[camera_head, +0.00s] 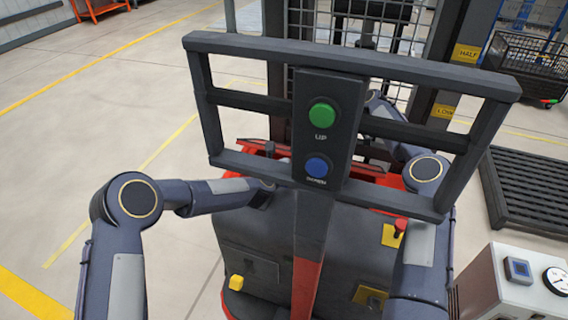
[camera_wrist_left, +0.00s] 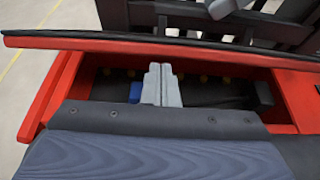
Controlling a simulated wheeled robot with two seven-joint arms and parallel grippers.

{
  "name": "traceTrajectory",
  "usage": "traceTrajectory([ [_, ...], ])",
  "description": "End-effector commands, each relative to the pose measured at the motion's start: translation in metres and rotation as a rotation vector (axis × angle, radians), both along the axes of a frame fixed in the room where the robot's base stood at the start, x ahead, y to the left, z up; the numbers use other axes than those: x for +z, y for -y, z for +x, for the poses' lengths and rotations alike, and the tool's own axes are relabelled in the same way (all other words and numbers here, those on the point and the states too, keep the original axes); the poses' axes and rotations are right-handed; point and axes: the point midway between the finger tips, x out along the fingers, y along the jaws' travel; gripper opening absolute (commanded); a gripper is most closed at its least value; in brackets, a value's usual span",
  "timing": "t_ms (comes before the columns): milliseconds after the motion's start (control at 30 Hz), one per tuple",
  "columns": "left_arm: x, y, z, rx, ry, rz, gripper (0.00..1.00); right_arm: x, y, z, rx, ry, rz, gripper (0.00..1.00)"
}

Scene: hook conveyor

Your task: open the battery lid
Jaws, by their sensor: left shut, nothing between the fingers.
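The battery lid (camera_wrist_left: 230,57) is a long red strip with a black upper edge across the left wrist view. It stands raised over an open red battery compartment (camera_wrist_left: 45,100), with a dark gap below it. Inside are a dark battery with yellow caps (camera_wrist_left: 228,80) and a blue part (camera_wrist_left: 135,92). My left gripper (camera_wrist_left: 160,72) is shut and empty, its grey fingertips close to the lid's lower edge; I cannot tell if they touch. In the head view my left gripper (camera_head: 266,186) is at the red body's left side, and the lid is partly hidden by the control panel. My right gripper is hidden.
A dark frame carries a control panel (camera_head: 328,130) with green and blue buttons, in front of the lid. A white box with a gauge (camera_head: 556,281) stands at lower right. A black slatted pallet (camera_head: 530,190) lies at right. The floor at left is clear.

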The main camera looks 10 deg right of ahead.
Motion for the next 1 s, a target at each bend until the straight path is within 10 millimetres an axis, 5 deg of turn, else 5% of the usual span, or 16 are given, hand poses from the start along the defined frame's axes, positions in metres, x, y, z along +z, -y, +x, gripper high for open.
traceTrajectory([
  [33,-0.001,0.0,0.0,0.0,0.0,0.0,0.0,-0.012,0.008,0.001,-0.017,-0.003,-0.021,0.0],
  [533,0.011,0.004,0.006,0.0,0.001,0.001,0.0,-0.012,0.008,0.001,-0.017,-0.003,-0.021,0.0],
  [567,0.011,0.004,0.006,0.0,0.001,0.001,0.0,-0.011,0.008,0.001,-0.017,-0.003,-0.021,0.17],
  [700,0.01,0.004,0.006,0.001,0.001,0.001,0.0,-0.01,0.007,0.001,-0.015,-0.003,-0.02,0.33],
  [1000,0.007,0.003,0.007,0.003,-0.004,0.004,0.0,-0.002,0.007,0.0,-0.011,0.001,-0.015,0.33],
])
